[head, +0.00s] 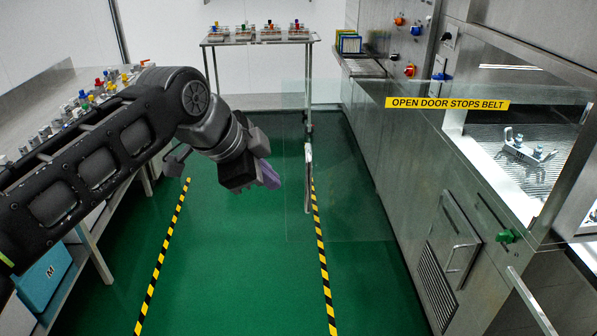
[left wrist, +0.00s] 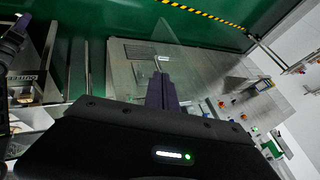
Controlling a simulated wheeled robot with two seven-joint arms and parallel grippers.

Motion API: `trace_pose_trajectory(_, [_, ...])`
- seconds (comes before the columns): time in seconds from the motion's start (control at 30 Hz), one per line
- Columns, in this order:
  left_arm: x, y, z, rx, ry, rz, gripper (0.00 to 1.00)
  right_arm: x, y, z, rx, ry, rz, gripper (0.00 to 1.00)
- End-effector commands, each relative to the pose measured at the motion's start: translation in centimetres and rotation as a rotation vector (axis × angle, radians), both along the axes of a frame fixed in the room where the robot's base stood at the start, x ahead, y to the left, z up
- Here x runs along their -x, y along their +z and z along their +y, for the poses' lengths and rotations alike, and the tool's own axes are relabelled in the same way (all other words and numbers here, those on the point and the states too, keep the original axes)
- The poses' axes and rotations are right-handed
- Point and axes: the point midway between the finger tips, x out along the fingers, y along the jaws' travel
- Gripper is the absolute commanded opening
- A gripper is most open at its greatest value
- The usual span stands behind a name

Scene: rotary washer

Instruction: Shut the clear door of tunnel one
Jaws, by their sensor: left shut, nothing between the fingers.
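The clear door (head: 345,205) stands swung open, out from the machine front over the green floor. A pale upright handle (head: 308,178) is near its free edge. My left gripper (head: 268,174), with purple fingers, is shut and empty, left of the handle and apart from it in the picture. In the left wrist view, the shut fingers (left wrist: 161,92) point toward the clear panel (left wrist: 172,42); whether they touch it is unclear. Right of the door, the tunnel opening shows a belt (head: 520,185) with a small rack (head: 525,150) on it.
A yellow label (head: 447,103) reads "OPEN DOOR STOPS BELT". The steel machine (head: 400,160) runs along the right, with a green knob (head: 506,237) low on its front. A table of racks (head: 262,38) stands behind. A crowded bench (head: 50,105) lies left. The floor between is clear.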

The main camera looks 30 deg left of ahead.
Motion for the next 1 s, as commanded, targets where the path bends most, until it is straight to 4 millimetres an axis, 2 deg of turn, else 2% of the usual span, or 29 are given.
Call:
trace_pose_trajectory(0.27, [-0.2, -0.3, -0.1, 0.001, 0.0, 0.002, 0.0, 0.1, 0.0, 0.0, 0.0, 0.0, 0.001, 0.35])
trace_pose_trajectory(0.47, [-1.0, -1.4, -0.2, 0.001, 0.0, 0.006, 0.0, 0.1, 0.2, 0.0, 0.0, 0.0, 0.001, 0.35])
trace_pose_trajectory(0.67, [-2.9, -3.9, -0.3, 0.002, 0.0, 0.008, 0.0, 0.1, 0.6, 0.0, 0.002, 0.0, 0.003, 0.35])
trace_pose_trajectory(0.93, [-6.1, -8.3, -0.6, 0.002, 0.0, 0.008, 0.0, 0.2, 1.3, -0.1, 0.003, -0.001, 0.005, 0.35])
trace_pose_trajectory(1.0, [-7.2, -7.9, 0.1, 0.003, 0.002, 0.004, 0.0, 0.2, 2.0, -0.1, 0.005, -0.002, 0.008, 0.35])
